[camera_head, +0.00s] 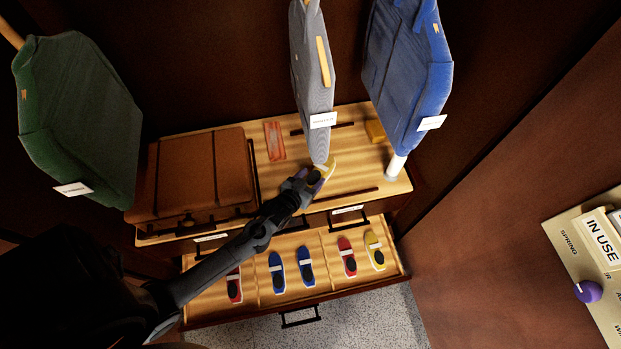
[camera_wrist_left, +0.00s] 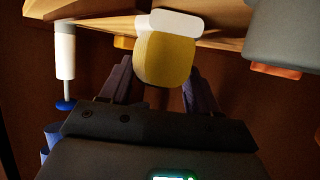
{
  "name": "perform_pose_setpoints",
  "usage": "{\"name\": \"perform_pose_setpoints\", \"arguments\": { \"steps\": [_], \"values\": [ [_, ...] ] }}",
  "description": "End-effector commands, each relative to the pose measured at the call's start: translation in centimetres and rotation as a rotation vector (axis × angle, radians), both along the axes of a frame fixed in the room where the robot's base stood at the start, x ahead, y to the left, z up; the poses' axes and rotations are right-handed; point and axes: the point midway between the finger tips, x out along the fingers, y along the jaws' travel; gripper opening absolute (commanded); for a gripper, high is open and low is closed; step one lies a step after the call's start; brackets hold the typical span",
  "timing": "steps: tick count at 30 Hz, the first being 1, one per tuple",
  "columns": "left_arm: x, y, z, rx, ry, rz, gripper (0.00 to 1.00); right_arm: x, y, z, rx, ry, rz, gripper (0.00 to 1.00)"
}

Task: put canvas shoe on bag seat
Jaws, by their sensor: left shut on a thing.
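My left gripper (camera_head: 309,178) reaches over the wooden bench top and is shut on a yellow shoe (camera_head: 329,165) with a pale edge. The shoe also shows in the left wrist view (camera_wrist_left: 163,62), between the fingers (camera_wrist_left: 155,85), with a white part at its far end. I cannot tell whether the shoe touches the wood. A brown bag (camera_head: 203,172) lies on the left part of the bench top (camera_head: 350,177). I cannot tell which surface is the bag seat. My right gripper is not in view.
An open drawer (camera_head: 325,268) below holds several red, blue and yellow shoes. A red item (camera_head: 274,141) and a yellow block (camera_head: 375,131) lie on the bench. A purple knob (camera_head: 588,291) is on a panel at right.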

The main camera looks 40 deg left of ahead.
Motion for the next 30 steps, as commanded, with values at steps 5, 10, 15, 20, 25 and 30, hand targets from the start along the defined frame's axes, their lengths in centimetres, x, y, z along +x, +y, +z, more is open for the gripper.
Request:
{"name": "perform_pose_setpoints", "arguments": {
  "steps": [5, 10, 15, 20, 25, 30],
  "values": [
    [0.0, 0.0, -0.2, -0.001, -0.002, 0.0, 0.66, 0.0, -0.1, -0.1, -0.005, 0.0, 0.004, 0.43],
    [0.0, 0.0, -0.2, 0.0, -0.001, 0.0, 0.91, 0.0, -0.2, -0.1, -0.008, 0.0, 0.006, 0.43],
    [0.0, 0.0, -0.2, 0.0, -0.001, 0.0, 0.91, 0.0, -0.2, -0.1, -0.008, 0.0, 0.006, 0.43],
    [0.0, 0.0, -0.3, 0.0, 0.0, 0.0, 1.0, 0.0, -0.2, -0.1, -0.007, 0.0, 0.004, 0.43],
    [0.0, 0.0, -0.3, 0.0, 0.0, 0.0, 1.0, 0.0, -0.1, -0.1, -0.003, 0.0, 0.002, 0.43],
    [-1.0, -0.2, 0.2, 0.0, 0.001, 0.0, 1.0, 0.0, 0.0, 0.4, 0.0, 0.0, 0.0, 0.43]
  ]
}}
